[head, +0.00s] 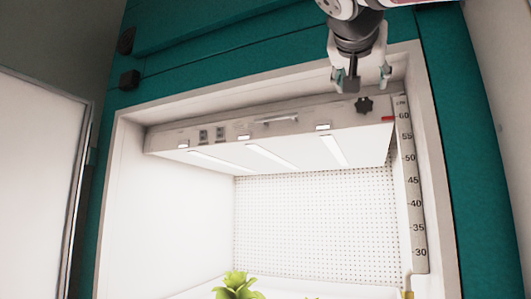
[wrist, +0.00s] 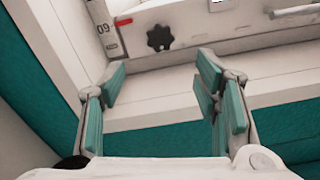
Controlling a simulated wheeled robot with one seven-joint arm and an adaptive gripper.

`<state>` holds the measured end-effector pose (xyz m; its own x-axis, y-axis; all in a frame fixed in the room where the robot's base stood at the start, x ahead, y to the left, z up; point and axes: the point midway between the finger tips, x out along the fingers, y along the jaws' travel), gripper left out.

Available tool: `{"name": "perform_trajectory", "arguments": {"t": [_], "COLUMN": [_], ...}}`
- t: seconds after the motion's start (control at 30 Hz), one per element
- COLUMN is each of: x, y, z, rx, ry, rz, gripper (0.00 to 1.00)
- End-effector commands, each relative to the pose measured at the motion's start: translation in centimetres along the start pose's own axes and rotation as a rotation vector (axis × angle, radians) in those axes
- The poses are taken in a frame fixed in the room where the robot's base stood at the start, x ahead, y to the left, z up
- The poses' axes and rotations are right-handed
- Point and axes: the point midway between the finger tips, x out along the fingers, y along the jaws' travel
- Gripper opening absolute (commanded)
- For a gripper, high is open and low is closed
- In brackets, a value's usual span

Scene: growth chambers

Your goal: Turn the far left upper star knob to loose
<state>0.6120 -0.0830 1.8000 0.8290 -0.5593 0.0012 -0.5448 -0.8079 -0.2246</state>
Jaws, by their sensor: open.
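A black star knob (head: 364,105) sits on the front face at the right end of the white lamp canopy (head: 225,133), high in the chamber. It also shows in the wrist view (wrist: 160,38), where the picture is turned over. No other star knob is clear in either view. My gripper (head: 361,78) is open and empty, just above the knob in the head view. In the wrist view its teal-padded fingers (wrist: 162,78) stand apart, with the knob beyond their tips and not between them. I see no contact.
A height scale (head: 411,180) runs down the right side, with a red pointer (head: 388,118) near 60. The pale opening frame (head: 430,165) is close to my gripper. A green plant (head: 237,287) stands below; the space under the canopy is otherwise open.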

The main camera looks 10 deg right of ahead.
Motion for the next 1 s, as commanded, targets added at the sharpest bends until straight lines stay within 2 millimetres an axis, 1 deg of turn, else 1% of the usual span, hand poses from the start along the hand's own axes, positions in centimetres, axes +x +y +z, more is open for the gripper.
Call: {"name": "perform_trajectory", "arguments": {"t": [0.1,0.3,0.5,0.7,1.0], "x": [2.4,6.2,9.3,10.8,11.0], "y": [0.0,0.1,0.0,0.0,0.0], "z": [-0.1,-0.1,-0.1,0.0,0.1], "rx": [-0.004,-0.004,-0.004,-0.002,-0.002], "ry": [-0.003,-0.003,-0.003,-0.002,-0.002], "rz": [0.002,0.002,0.001,0.000,-0.001], "gripper": [0.56,0.56,0.56,0.56,0.56]}}
